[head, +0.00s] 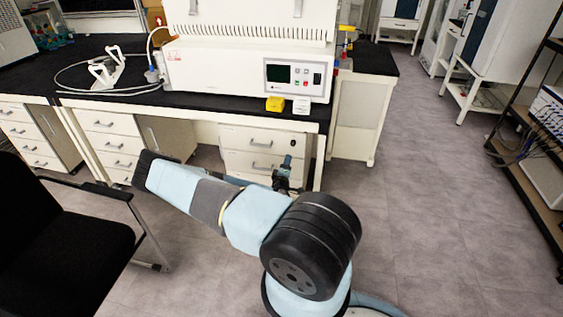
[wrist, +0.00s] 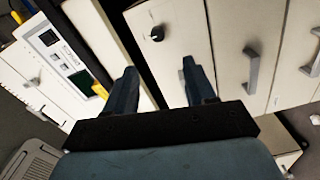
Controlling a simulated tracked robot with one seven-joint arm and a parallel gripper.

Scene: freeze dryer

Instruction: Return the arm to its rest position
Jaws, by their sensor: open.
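My arm, light blue and grey with a dark joint, is bent low in front of the bench in the head view. My gripper (wrist: 158,72) shows in the wrist view with its two dark fingers apart and nothing between them. In the wrist view it faces white drawer fronts (wrist: 178,45), tilted in the picture. In the head view the gripper is mostly hidden behind my arm.
The black-topped bench (head: 95,85) carries the white freeze dryer (head: 240,75), a yellow block (head: 275,104) and a white stand (head: 105,68). A black chair (head: 60,235) is at the left. A shelf rack (head: 535,150) stands right. The floor (head: 430,200) between is clear.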

